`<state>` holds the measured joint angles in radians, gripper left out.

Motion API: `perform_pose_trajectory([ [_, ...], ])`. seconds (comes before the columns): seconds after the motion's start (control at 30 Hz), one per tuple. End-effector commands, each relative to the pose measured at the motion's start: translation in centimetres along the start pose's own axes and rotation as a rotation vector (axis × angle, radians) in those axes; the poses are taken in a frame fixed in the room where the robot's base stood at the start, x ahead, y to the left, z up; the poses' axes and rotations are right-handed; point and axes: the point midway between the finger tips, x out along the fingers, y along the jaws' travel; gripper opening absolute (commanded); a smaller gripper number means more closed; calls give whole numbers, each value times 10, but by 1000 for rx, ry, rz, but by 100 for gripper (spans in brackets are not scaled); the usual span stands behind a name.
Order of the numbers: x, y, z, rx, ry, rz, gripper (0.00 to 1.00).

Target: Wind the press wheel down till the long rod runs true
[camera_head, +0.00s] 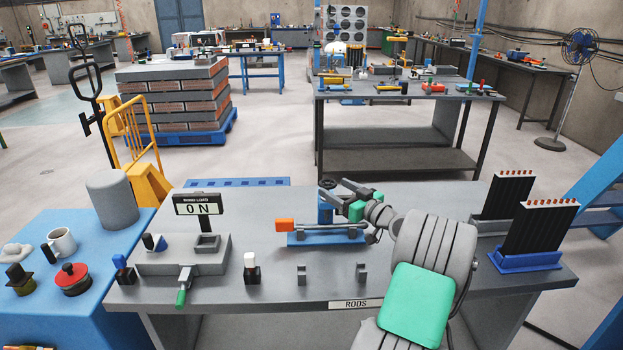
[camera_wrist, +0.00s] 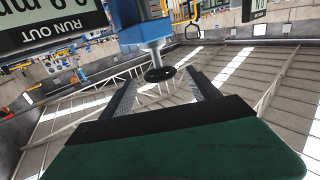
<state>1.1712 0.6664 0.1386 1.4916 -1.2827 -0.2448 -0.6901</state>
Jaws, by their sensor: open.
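The press (camera_head: 325,208) is a blue upright on the grey bench. Its small black wheel (camera_head: 328,183) shows at the top, and in the wrist view the wheel (camera_wrist: 160,74) hangs below a grey shaft. The long rod (camera_head: 318,228) lies level on a blue base (camera_head: 325,239), with an orange block (camera_head: 285,224) at its left end. My gripper (camera_head: 337,187) is open, and in the wrist view its fingers (camera_wrist: 162,84) stand either side of the wheel with gaps. Contact is not visible. My arm hides part of the rod's right end.
A "RUN OUT" display (camera_wrist: 45,25) is upside down and partly cut off. Two black racks (camera_head: 538,228) stand right. A grey fixture (camera_head: 185,258) with a green handle stands left. Small holders (camera_head: 302,274) stand in front.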

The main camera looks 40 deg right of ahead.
Motion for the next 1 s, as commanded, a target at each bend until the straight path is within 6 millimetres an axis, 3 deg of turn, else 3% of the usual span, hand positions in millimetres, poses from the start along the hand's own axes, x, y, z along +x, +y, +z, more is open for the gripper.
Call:
perform_pose_trajectory([
  [0.13, 12, -1, -1, 0, 4, -3, 70],
  [0.4, 65, -6, -1, 1, 2, -10, 70],
  [0.5, 76, -5, -1, 0, 2, -9, 70],
  [0.8, 81, -4, 0, 0, 2, -5, 70],
  [1.0, 80, -4, 0, 0, 2, -5, 54],
])
